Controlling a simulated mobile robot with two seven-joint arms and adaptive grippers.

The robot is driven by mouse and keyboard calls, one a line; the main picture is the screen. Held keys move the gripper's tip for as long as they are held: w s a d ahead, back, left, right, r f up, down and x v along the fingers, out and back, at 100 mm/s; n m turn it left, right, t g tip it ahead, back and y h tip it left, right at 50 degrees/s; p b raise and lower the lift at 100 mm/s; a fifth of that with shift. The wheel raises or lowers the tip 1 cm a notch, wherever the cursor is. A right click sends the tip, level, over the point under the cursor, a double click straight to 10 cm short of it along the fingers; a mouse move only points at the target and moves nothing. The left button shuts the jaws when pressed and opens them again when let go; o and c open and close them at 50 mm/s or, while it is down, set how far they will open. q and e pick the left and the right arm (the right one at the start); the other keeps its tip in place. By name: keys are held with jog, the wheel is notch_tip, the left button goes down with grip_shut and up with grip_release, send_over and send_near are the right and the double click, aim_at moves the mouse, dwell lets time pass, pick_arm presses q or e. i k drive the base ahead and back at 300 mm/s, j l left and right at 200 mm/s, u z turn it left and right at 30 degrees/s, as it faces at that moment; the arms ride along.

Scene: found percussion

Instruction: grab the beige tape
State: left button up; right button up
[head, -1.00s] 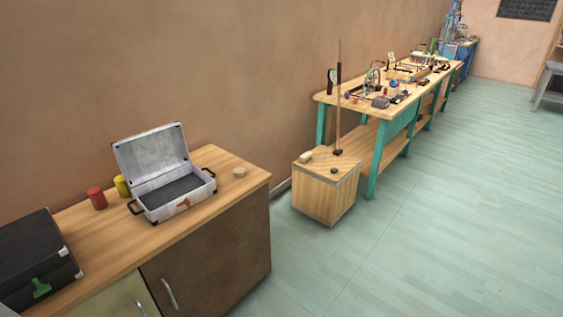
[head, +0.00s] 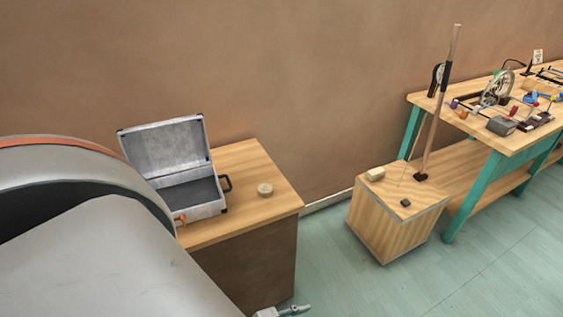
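The beige tape (head: 265,190) is a small round roll lying flat on the wooden cabinet top (head: 275,212), right of the open case. A large grey link of my arm fills the lower left of the head view. A small grey and beige piece shows at the bottom edge, below the cabinet front; it looks like the tip of my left gripper (head: 283,312), mostly cut off. It is apart from the tape, and I cannot tell whether it is open or shut. My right gripper is not in view.
An open silver case (head: 165,150) stands left of the tape, partly behind my arm. A wooden box (head: 395,225) with a beige block (head: 375,174) and an upright pole (head: 440,100) stands to the right. A cluttered workbench (head: 480,160) is beyond. Floor lies clear between cabinet and box.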

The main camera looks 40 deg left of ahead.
aim_at(265, 190)
jog(key=i+u, duration=0.35)
jog(key=i+l+u, duration=0.2)
jog(key=u, duration=0.2)
jog(key=i+l+u, duration=0.5)
jog(key=u, duration=0.2)
jog(key=i+l+u, duration=0.15)
jog(key=u, duration=0.2)
jog(key=i+l+u, duration=0.1)
jog(key=l+u, duration=0.15)
jog(key=u, duration=0.15)
